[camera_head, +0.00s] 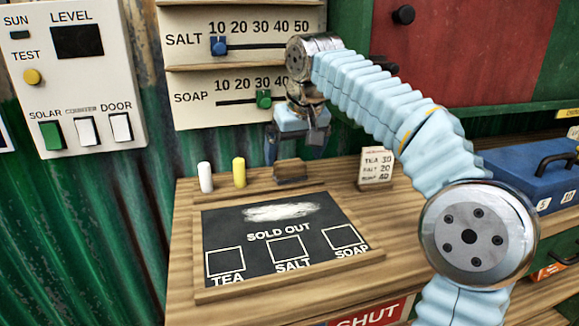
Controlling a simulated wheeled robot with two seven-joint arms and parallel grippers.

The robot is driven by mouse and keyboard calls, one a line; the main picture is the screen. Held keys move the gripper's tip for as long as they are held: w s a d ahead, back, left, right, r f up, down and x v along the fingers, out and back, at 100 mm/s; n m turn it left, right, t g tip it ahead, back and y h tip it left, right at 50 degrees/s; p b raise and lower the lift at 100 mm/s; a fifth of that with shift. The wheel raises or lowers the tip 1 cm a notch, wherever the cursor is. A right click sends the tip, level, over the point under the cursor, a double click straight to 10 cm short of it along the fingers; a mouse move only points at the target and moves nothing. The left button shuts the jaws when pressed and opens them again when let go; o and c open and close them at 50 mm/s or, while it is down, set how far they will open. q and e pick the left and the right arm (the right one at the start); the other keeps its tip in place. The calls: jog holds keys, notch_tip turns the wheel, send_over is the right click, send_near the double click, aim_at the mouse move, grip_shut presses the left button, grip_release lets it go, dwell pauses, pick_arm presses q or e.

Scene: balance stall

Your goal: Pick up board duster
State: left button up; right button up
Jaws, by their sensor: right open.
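The board duster (290,170) is a small brown block standing on the wooden counter behind the chalkboard. My right gripper (296,152) is just above it with its fingers pointing down, open. One finger is left of the duster and the other is to its right or in front; whether either touches it I cannot tell. The chalkboard (222,228) lies on the counter with a white smear, the words SOLD OUT and boxes for TEA, SALT and SOAP. My left gripper is not in view.
A white chalk (205,177) and a yellow chalk (239,171) stand left of the duster. A small price card (376,168) stands to the right. Slider panels (240,45) rise behind. A blue box (540,172) sits at the right.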

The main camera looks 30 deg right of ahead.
aim_at(289, 162)
jog(key=shift+w, duration=0.35)
jog(key=x, duration=0.5)
jog(key=shift+w, duration=0.15)
jog(key=c, duration=1.1)
jog(key=shift+o, duration=0.2)
jog(key=shift+r, duration=0.25)
notch_tip(289, 162, up, 2)
jog(key=shift+r, duration=0.15)
jog(key=s+a+r, duration=0.2)
jog(key=s+r, duration=0.1)
jog(key=s, duration=0.1)
jog(key=s+a+r, duration=0.5)
jog(key=s+r, duration=0.2)
jog(key=shift+s+a, duration=0.3)
jog(key=shift+a, duration=0.1)
